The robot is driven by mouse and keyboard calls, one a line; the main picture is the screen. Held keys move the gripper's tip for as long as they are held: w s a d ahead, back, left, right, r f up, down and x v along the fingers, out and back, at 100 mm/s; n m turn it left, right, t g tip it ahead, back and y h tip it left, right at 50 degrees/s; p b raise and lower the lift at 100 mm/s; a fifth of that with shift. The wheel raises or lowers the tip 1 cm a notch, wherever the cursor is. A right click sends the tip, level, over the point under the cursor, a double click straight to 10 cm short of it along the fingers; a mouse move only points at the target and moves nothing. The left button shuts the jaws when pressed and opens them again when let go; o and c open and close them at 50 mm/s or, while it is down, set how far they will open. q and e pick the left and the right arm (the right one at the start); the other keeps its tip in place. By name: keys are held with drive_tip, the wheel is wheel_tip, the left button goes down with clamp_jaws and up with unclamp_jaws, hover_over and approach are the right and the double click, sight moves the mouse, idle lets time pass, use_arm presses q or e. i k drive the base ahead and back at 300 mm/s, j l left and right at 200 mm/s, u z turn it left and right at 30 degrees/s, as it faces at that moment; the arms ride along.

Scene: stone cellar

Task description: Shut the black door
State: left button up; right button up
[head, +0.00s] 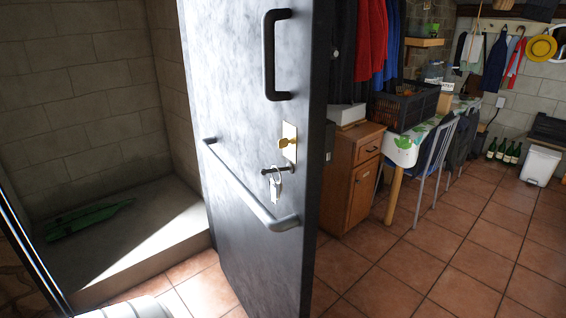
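The black door (228,85) stands open in the middle of the head view, its broad face turned toward the left and its edge toward me. It has a black pull handle (270,55) at the top, a brass lock plate (289,142) and a long horizontal bar (245,190) across its face. Keys (275,186) hang at the lock below the plate. Neither of my grippers shows in the head view. A pale piece at the bottom left edge is cut off, and I cannot tell what it is.
Left of the door is a block-walled recess with a raised ledge (140,235) and a green object (88,218) on it. Right of the door stand a wooden cabinet (352,175), a table with a black crate (402,105), and a chair (437,165). The tiled floor at right front is clear.

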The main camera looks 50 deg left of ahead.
sight(260, 69)
drive_tip(key=i+l+z, duration=0.1)
drive_tip(key=i+z, duration=0.25)
drive_tip(key=i, duration=0.6)
drive_tip(key=i+j+z, duration=0.15)
drive_tip(key=i+z, duration=0.2)
drive_tip(key=i, duration=0.55)
drive_tip(key=u, duration=0.45)
drive_tip(key=i+u, duration=0.15)
drive_tip(key=u, duration=0.3)
drive_tip(key=l+u, duration=0.1)
drive_tip(key=u, duration=0.35)
drive_tip(key=l+u, duration=0.1)
drive_tip(key=u, duration=2.2)
drive_tip(key=j+u, duration=0.1)
drive_tip(key=k, duration=0.05)
